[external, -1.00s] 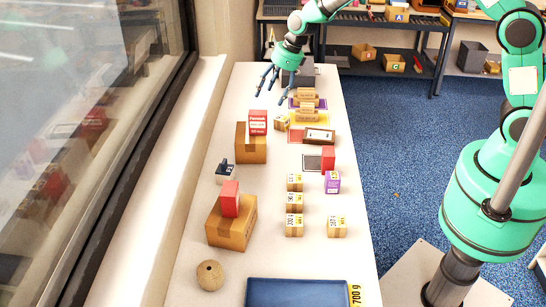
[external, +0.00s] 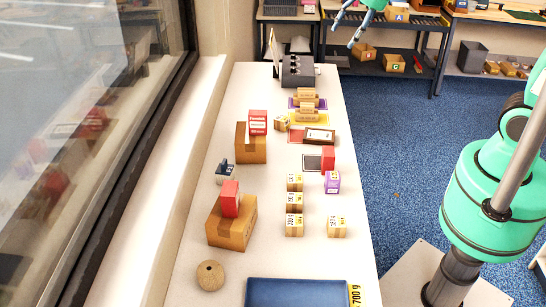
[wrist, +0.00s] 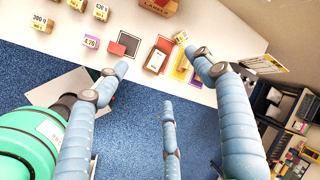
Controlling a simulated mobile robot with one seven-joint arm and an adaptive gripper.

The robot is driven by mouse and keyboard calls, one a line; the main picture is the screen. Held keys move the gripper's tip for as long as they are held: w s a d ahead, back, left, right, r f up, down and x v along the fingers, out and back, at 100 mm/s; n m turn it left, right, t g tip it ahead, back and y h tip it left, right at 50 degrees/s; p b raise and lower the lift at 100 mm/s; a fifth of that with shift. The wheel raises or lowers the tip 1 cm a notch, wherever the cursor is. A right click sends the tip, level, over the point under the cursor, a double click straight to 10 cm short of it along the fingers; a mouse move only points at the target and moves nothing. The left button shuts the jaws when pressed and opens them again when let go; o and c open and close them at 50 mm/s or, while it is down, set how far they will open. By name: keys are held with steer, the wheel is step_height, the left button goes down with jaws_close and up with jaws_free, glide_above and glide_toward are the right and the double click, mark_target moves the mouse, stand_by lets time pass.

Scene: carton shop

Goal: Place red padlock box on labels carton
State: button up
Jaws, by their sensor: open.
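Three red boxes show in the external view: one (external: 258,121) with white print on the farther brown carton (external: 250,149), one (external: 230,198) on the nearer brown carton (external: 230,232), and one (external: 328,157) at the dark square mat. I cannot read which is the padlock box or which carton is the labels one. The wrist view shows the box by the mat (wrist: 116,48) and a carton edge (wrist: 158,6) with blurred print. My gripper (external: 346,32) is beyond the bench's far right end, largely cut off by the top edge. Its fingers (wrist: 160,63) are spread and empty.
Several small numbered boxes (external: 294,204) stand mid-bench, with a purple box (external: 332,182) at their right. Blue floor lies right.

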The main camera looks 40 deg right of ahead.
steer(key=s+d+r+n, duration=0.1)
steer(key=s+d+n, duration=0.3)
steer(key=s, duration=0.5)
steer(key=s+d+r+n+h, duration=0.1)
steer(key=s+d+n, duration=0.3)
steer(key=s, duration=0.5)
steer(key=s+d+r+n+t+h, duration=0.1)
steer(key=s+d+n, duration=0.3)
steer(key=s, duration=0.6)
steer(key=shift+d+n, duration=0.4)
steer(key=shift+n, duration=0.4)
step_height(320, 180, down, 8)
steer(key=b, duration=0.8)
steer(key=shift+f+b, duration=0.2)
steer(key=shift+b, duration=0.15)
